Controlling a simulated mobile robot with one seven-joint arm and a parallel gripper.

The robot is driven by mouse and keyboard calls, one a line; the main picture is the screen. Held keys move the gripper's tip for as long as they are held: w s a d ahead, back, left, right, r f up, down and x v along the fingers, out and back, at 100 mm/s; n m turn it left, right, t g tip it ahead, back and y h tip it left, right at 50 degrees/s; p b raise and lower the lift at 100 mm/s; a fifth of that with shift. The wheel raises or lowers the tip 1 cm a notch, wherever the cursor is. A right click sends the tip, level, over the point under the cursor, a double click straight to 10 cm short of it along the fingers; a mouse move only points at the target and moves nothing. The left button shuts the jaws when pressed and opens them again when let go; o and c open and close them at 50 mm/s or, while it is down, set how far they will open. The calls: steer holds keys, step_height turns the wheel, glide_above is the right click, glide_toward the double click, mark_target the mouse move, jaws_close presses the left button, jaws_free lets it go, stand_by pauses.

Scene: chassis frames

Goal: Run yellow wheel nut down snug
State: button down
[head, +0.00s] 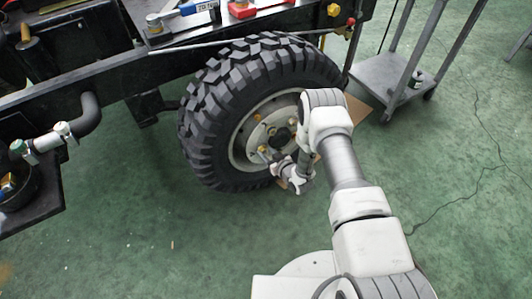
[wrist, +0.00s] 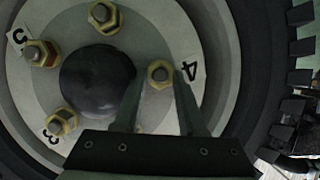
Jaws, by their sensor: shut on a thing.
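The yellow wheel nut (wrist: 160,83) sits on its stud beside the label 4 (wrist: 190,72) in the wrist view. My gripper (wrist: 160,76) is shut on this nut, one finger on each side. The stud end shows in the nut's middle. How tightly the nut seats against the wheel disc cannot be seen. In the head view my gripper (head: 267,155) reaches the lower part of the wheel hub, and my wrist partly hides it. The wheel (head: 215,90) has a black knobbly tyre and a pale rim.
Other yellow nuts (wrist: 40,53) sit on studs around the dark hub cap (wrist: 97,80), one near label 3 (wrist: 50,135). A grey trolley (head: 385,85) stands right of the wheel. A hose (head: 88,115) and fitting are at left. Green floor is open in front.

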steer(key=c, duration=0.8)
jaws_free()
steer(key=shift+o, duration=0.2)
steer(key=p+v, duration=0.6)
steer(key=v, duration=1.1)
steer(key=shift+s, duration=0.25)
steer(key=shift+d+r, duration=0.1)
steer(key=shift+d, duration=0.05)
